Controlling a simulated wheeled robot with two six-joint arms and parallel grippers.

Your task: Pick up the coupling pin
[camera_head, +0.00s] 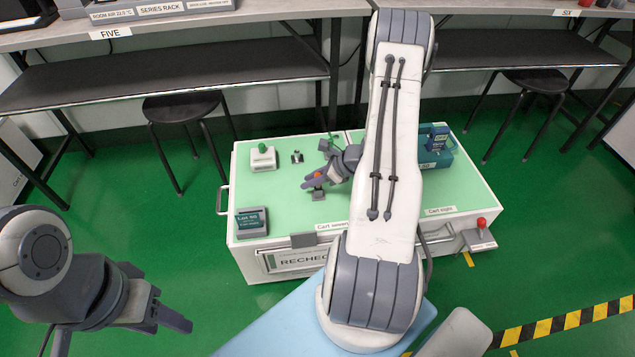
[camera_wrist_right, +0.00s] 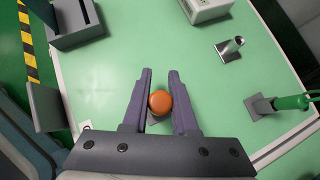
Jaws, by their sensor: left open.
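An orange round knob (camera_wrist_right: 160,102) on a small grey base sits between the fingers of my right gripper (camera_wrist_right: 160,75). It fills nearly the whole gap, and I cannot tell whether both fingers press on it. In the head view, the knob (camera_head: 319,173) is above its grey base (camera_head: 318,194), with my right gripper (camera_head: 313,181) at it. No label shows which piece is the coupling pin; a short metal piece (camera_head: 297,157) stands further back, also in the right wrist view (camera_wrist_right: 230,47). My left gripper (camera_head: 170,312) is open and empty, off the cart's left side.
A green-handled piece (camera_wrist_right: 290,102) stands close to my right gripper. Dark benches stand behind the cart.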

